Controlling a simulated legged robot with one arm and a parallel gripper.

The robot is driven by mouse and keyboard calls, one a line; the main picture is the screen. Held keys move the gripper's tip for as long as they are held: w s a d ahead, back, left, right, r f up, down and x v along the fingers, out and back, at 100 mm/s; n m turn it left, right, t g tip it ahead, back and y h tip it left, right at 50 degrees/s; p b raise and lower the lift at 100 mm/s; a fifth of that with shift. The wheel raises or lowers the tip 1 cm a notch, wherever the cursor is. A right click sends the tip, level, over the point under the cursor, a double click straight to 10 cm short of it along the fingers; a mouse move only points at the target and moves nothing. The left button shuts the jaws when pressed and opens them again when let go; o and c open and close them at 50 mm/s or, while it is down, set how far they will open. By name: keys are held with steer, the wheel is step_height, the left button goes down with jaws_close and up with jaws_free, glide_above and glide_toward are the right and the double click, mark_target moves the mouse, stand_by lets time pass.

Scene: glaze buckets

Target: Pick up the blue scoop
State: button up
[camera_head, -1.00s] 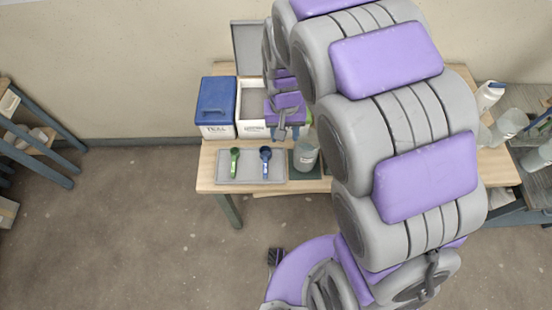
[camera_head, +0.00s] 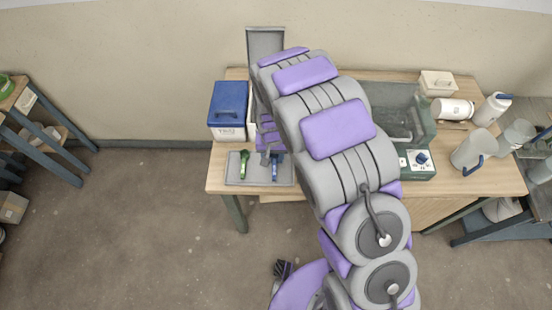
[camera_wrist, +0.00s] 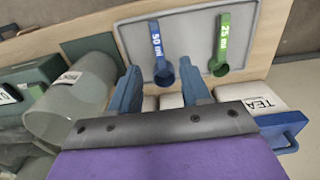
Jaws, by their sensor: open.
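The blue scoop (camera_wrist: 157,50) lies on a grey tray (camera_wrist: 190,30), its handle marked "50 ml" and its cup toward my gripper in the wrist view. In the head view the blue scoop (camera_head: 274,172) shows only in part beside my arm, on the tray (camera_head: 237,170). A green scoop (camera_wrist: 223,42) marked "25 ml" lies beside it; it also shows in the head view (camera_head: 245,158). My gripper (camera_wrist: 165,82) is open and empty, its two fingers on either side of the blue scoop's cup in the picture. I cannot tell the height between them.
A translucent jug (camera_wrist: 75,95) stands left of my gripper in the wrist view. A blue-lidded box (camera_head: 228,108) marked "TEA" stands behind the tray. A green scale (camera_head: 417,160), bottles and a jug (camera_head: 470,150) occupy the table's right side.

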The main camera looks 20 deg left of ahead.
mark_target(274, 172)
steer(key=f, duration=0.6)
steer(key=shift+a+f+b, duration=0.2)
steer(key=shift+a+b, duration=0.1)
steer(key=shift+a, duration=0.1)
steer(key=shift+d+f, duration=0.3)
steer(key=shift+f, duration=0.05)
steer(key=f, duration=0.2)
steer(key=d+f+b, duration=0.1)
steer(key=f, duration=0.1)
steer(key=shift+s+f, duration=0.1)
steer(key=shift+a+f, duration=0.15)
steer(key=shift+f, duration=0.1)
steer(key=shift+a, duration=0.2)
steer(key=shift+d+r, duration=0.1)
steer(key=shift+d, duration=0.15)
steer(key=c, duration=0.6)
steer(key=shift+a, duration=0.1)
jaws_close()
